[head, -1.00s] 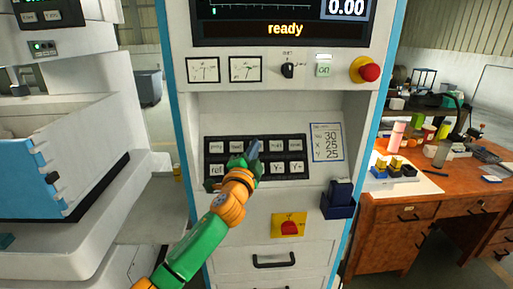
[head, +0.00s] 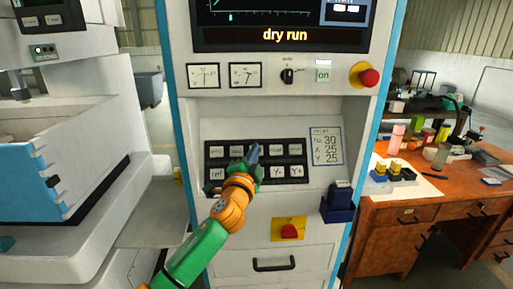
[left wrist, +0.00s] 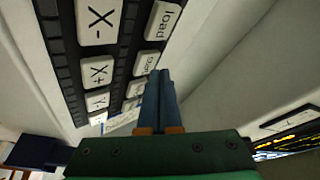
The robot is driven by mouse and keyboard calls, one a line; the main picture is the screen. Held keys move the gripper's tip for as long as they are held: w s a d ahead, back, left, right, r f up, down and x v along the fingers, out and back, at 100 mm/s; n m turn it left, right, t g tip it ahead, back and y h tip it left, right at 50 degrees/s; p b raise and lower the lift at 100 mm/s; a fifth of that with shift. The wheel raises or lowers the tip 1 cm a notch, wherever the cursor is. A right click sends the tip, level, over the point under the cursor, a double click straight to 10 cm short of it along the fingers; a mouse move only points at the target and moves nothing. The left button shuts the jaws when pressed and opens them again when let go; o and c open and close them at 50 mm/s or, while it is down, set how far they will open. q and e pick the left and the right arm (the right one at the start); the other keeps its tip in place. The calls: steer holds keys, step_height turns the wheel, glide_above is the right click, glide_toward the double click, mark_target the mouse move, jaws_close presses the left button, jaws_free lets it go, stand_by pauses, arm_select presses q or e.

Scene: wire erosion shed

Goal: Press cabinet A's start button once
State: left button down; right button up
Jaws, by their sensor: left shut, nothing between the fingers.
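The start button (left wrist: 146,62) shows in the left wrist view as a pale key, its label partly covered by my fingers. It sits beside the load key (left wrist: 162,20). My left gripper (head: 253,151) is shut and empty, its blue fingertips over the middle of the upper key row in the head view. In the left wrist view the fingers (left wrist: 160,85) reach beside the start button; whether they touch it cannot be told. The keypad (head: 298,162) is on the cabinet's sloped panel. The cabinet's screen (head: 285,35) reads "dry run". My right gripper is not in view.
Above the keypad are a selector knob (head: 287,76), an "on" button (head: 323,75) and a red emergency button (head: 368,77). A blue holder (head: 338,204) juts out at lower right. A wooden desk (head: 430,200) stands to the right, a white machine (head: 60,120) to the left.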

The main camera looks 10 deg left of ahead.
arm_select(q)
steer(key=shift+s+r, duration=0.15)
steer(key=shift+s, duration=0.1)
steer(key=s+r+p, duration=0.1)
steer(key=s+p, duration=0.1)
steer(key=s+d+r+p, duration=0.1)
steer(key=r+p, duration=0.1)
steer(key=shift+s+d+p, duration=0.1)
steer(key=shift+s+p, duration=0.25)
steer(key=shift+s, duration=0.05)
steer(key=shift+f, duration=0.1)
stand_by(0.4)
